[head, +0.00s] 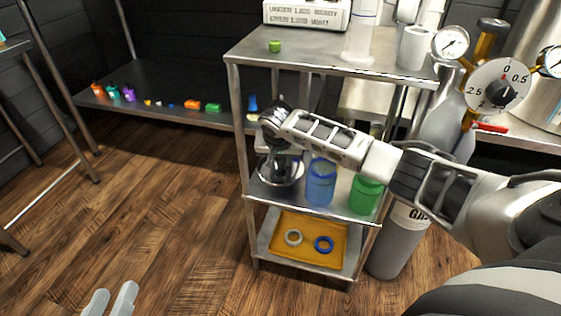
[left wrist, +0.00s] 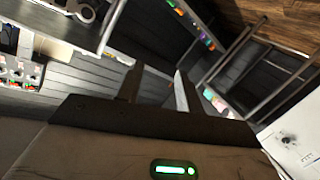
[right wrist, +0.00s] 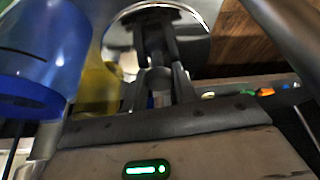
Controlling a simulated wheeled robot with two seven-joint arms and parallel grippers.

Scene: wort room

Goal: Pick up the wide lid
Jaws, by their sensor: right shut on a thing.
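The wide lid (head: 279,178) is a shiny round steel disc at the left of the cart's middle shelf. It also shows at the top of the right wrist view (right wrist: 120,38). My right gripper (head: 284,150) points down over the lid's middle and is shut on its grip, which the fingers mostly hide. In the right wrist view the fingers (right wrist: 157,52) meet at the lid's centre. I cannot tell whether the lid touches the shelf. My left gripper (head: 111,303) is open and empty over the floor, low in the head view; its fingers (left wrist: 158,88) are apart.
A blue jar (head: 320,184) and a green jar (head: 365,196) stand right of the lid. An orange tray (head: 308,256) with two rings lies below. The cart's top shelf (head: 300,58) is above. A gas cylinder (head: 394,250) stands at right. Floor to the left is clear.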

